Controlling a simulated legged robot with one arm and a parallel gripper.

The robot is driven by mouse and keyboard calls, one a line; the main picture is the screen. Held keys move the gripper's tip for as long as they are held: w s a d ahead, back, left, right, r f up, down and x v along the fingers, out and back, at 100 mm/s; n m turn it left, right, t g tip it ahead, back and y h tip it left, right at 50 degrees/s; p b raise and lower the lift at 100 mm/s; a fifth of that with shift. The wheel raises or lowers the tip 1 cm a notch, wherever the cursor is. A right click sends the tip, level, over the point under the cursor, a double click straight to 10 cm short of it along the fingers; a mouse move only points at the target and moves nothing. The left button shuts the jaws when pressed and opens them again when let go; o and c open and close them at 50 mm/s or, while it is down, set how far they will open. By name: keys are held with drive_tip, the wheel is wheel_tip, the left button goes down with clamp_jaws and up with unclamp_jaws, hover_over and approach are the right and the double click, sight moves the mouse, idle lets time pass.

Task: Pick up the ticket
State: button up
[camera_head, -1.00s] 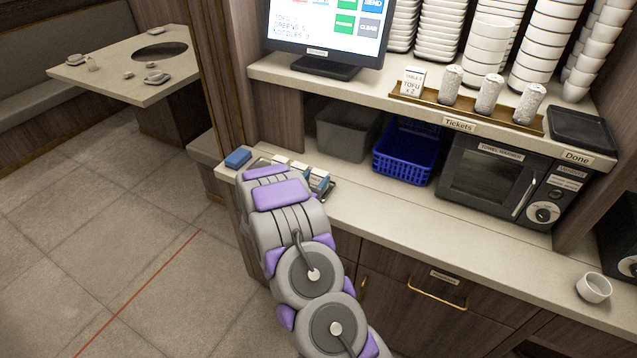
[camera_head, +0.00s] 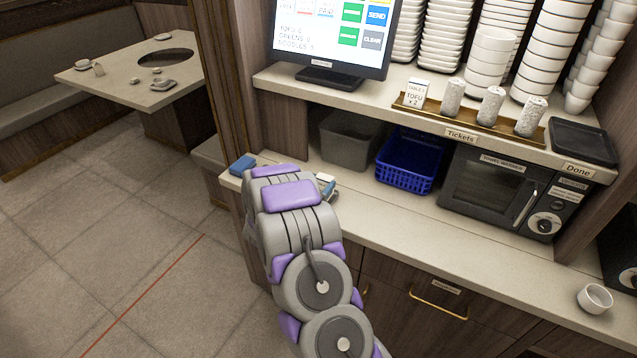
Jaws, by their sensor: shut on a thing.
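A white ticket (camera_head: 415,95) with printed text, including "TOFU x 2", stands upright at the left end of a brass rail (camera_head: 467,122). The rail is on the upper shelf and bears a "Tickets" label. My arm reaches up from the bottom middle to the left end of the lower counter.
Several patterned cylinders stand on the rail, left of a black tray (camera_head: 582,142). A screen (camera_head: 330,38) and stacked bowls are on the shelf. Below are a grey bin (camera_head: 348,140), a blue basket (camera_head: 408,160) and a towel warmer (camera_head: 490,190). A small cup (camera_head: 595,298) sits at right.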

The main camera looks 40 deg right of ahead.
drive_tip(key=s+a+r+p, duration=0.15)
drive_tip(key=s+a, duration=0.45)
drive_tip(key=s, duration=0.6)
drive_tip(key=w+a+r+n+t+y, duration=0.4)
drive_tip(key=w+a+r+n+t, duration=0.15)
drive_tip(key=w+a+r, duration=0.5)
drive_tip(key=w+a+r+n+t+y, duration=0.2)
drive_tip(key=a+r, duration=0.3)
drive_tip(key=a, duration=0.4)
drive_tip(key=w+a+r+n+t+y, duration=0.2)
drive_tip(key=a+r+y, duration=0.3)
drive_tip(key=a, duration=0.5)
drive_tip(key=shift+w+r+n+t+p, duration=0.2)
drive_tip(key=shift+w+n+t+p, duration=0.2)
drive_tip(key=shift+w, duration=0.35)
